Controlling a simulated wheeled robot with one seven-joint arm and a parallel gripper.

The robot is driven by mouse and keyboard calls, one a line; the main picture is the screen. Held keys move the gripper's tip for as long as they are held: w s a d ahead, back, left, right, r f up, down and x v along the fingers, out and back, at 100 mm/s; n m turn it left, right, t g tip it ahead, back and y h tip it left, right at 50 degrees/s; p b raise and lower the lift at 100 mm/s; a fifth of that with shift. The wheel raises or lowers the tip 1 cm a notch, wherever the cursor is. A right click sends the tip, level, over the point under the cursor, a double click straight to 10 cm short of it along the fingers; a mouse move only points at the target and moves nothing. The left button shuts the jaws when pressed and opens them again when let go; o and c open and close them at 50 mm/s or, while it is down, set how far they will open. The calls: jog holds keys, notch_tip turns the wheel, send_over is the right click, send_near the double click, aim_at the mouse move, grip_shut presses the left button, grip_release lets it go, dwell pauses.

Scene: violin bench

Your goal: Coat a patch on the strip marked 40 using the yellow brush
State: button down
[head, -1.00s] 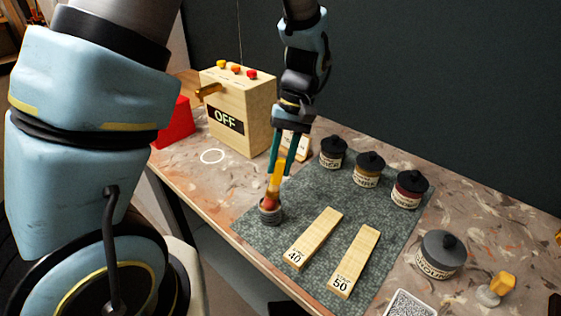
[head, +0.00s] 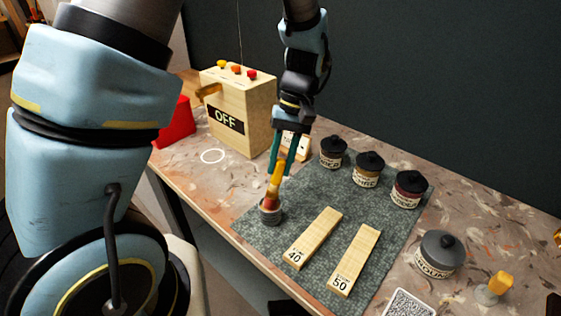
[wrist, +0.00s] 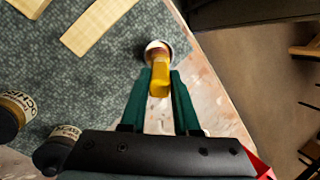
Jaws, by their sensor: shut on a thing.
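The yellow brush (head: 276,178) stands in a small grey cup (head: 270,211) at the left corner of the mat, its head hidden inside. My gripper (head: 281,170) is shut on the brush's yellow handle from above. The wrist view shows the green fingers (wrist: 160,88) at either side of the yellow handle (wrist: 160,78). The strip marked 40 (head: 314,236) lies on the mat to the right of the cup. The strip marked 50 (head: 355,257) lies to the right of it. Both look like bare pale wood.
Several dark-lidded jars, such as this one (head: 333,154), stand along the mat's back. A wooden box reading OFF (head: 235,112) stands behind left. A grey-lidded jar (head: 437,257) and a yellow-topped object (head: 497,286) stand right. The mat (head: 300,198) is clear between cup and jars.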

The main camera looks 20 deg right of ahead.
dwell(0.4)
notch_tip(320, 180, up, 7)
jog(key=p, duration=0.6)
jog(key=shift+p, duration=0.3)
